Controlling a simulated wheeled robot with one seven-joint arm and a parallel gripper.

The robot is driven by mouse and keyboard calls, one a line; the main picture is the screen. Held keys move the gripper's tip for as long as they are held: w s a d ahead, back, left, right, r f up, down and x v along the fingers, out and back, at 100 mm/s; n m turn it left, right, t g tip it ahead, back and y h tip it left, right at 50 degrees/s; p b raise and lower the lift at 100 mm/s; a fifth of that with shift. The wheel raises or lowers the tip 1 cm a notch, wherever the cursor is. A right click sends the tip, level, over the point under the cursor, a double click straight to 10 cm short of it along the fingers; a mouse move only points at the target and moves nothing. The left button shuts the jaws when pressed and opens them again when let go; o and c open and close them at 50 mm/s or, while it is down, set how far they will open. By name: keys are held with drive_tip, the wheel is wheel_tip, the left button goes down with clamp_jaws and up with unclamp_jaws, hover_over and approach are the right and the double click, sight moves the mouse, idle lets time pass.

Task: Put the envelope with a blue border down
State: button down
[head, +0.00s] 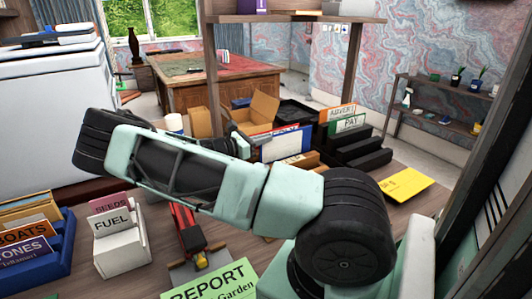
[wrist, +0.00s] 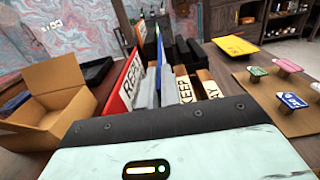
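A white panel with a blue border (head: 288,146), which looks like the envelope, shows in the head view just right of the end of my arm. It stands tilted in front of a red-edged sorter, marked in the wrist view by a red panel with lettering (wrist: 127,82). My gripper (head: 243,144) is mostly hidden behind my own arm in the head view. Its fingers are not clear, and I cannot tell whether they touch the panel.
An open cardboard box (head: 250,108) stands behind; it also shows in the wrist view (wrist: 48,92). A black stepped sorter (head: 358,148) has PAY and ADVERT cards. A yellow envelope (head: 403,184) lies flat at the right. A white FUEL sorter (head: 121,245) and green REPORT card (head: 210,284) are nearer.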

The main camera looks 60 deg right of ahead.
sight(263, 150)
drive_tip(key=shift+f, duration=2.25)
drive_tip(key=c, duration=1.6)
unclamp_jaws()
drive_tip(key=shift+f, duration=0.1)
drive_tip(key=b+v, duration=0.2)
drive_tip(key=v, duration=1)
